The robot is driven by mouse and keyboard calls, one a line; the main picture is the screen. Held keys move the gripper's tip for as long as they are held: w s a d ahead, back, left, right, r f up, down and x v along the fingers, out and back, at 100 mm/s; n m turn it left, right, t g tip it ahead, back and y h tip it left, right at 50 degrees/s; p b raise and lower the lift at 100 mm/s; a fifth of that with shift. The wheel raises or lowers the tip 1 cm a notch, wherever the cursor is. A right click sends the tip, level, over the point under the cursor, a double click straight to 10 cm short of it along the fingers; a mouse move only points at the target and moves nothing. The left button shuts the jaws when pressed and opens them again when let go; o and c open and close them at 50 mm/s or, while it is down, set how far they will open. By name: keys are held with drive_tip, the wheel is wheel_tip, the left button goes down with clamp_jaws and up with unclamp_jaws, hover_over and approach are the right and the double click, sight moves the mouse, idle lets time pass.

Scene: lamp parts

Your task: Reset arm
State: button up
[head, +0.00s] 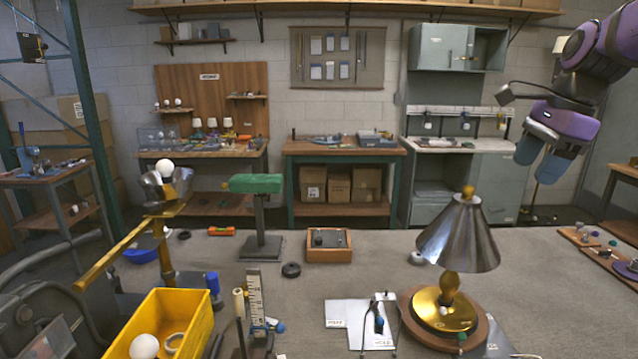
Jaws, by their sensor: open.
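My arm (595,60) is purple and black and comes in from the upper right. My gripper (540,160) hangs at its end with two blue fingers apart, open and empty, in the air to the right of the lamp and above the table. The lamp stands at the right of the table: a metal cone shade (460,238) with a brass knob on top sits over a brass stem (450,284) and a round brass and wood base (440,312). The gripper touches nothing that I can see.
A yellow bin (165,322) with a white bulb (144,346) is at the front left. A brass stand (160,225), a green-topped post (256,185) and a wooden box (329,244) stand behind. Tools and white cards (362,318) lie front centre. A parts board (603,253) is at right.

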drive_tip(key=s+a+f+n+t+h, duration=0.1)
drive_tip(key=s+a+f+n, duration=0.1)
drive_tip(key=s+n, duration=0.7)
drive_tip(key=s+a+f+n+t+h, duration=0.1)
drive_tip(key=s+a+f+n+t, duration=0.1)
drive_tip(key=s+n, duration=0.7)
drive_tip(key=shift+s+a+f+n, duration=0.4)
drive_tip(key=shift+s+a, duration=0.5)
drive_tip(key=shift+s, duration=0.15)
